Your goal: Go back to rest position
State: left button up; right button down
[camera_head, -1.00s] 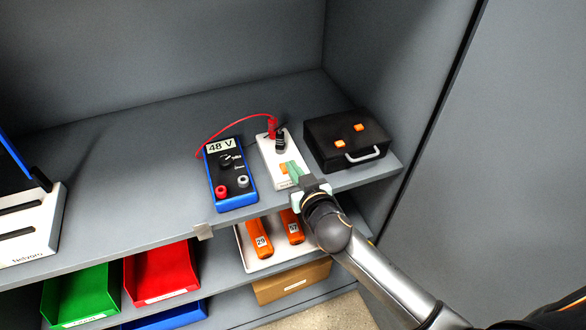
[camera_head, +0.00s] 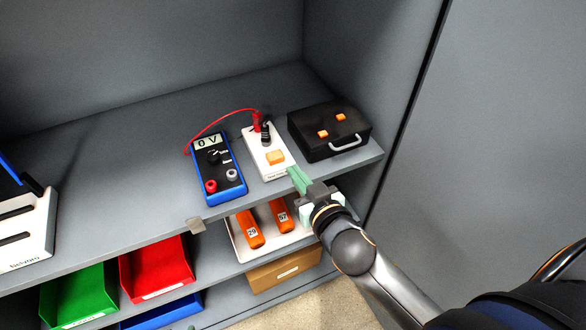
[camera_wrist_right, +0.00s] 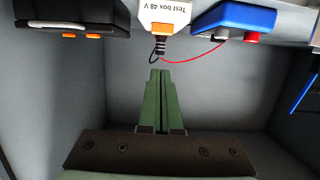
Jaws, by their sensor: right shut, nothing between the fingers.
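My right gripper (camera_head: 298,180) is shut and empty, with its green fingers together just in front of the white test box (camera_head: 263,166). The test box has an orange button, and red and black plugs stand at its far end. My right gripper also shows in the right wrist view (camera_wrist_right: 160,95), fingers together, with the test box (camera_wrist_right: 163,14) beyond at the top. The blue multimeter (camera_head: 221,170) beside the box reads 0 V. My left gripper is not in view.
A black case (camera_head: 329,130) with orange latches sits right of the test box. Below the shelf are a white tray (camera_head: 270,245) with orange cylinders, a cardboard box (camera_head: 285,270), a red bin (camera_head: 155,268) and a green bin (camera_head: 80,292). A cabinet wall rises at right.

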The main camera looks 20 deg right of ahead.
dwell(0.4)
jog(key=s+f+g+y, duration=0.1)
jog(key=s+f+g, duration=0.2)
jog(key=s+f, duration=0.4)
jog(key=s+f+n+g, duration=0.1)
jog(key=s+f+g, duration=0.1)
jog(key=s+f, duration=0.6)
notch_tip(320, 180, down, 7)
jog(key=shift+s+a+f+n+g+y, duration=0.1)
jog(key=shift+s+a+n+g+y, duration=0.1)
jog(key=shift+s+n+g+y, duration=0.15)
jog(key=shift+w, duration=0.1)
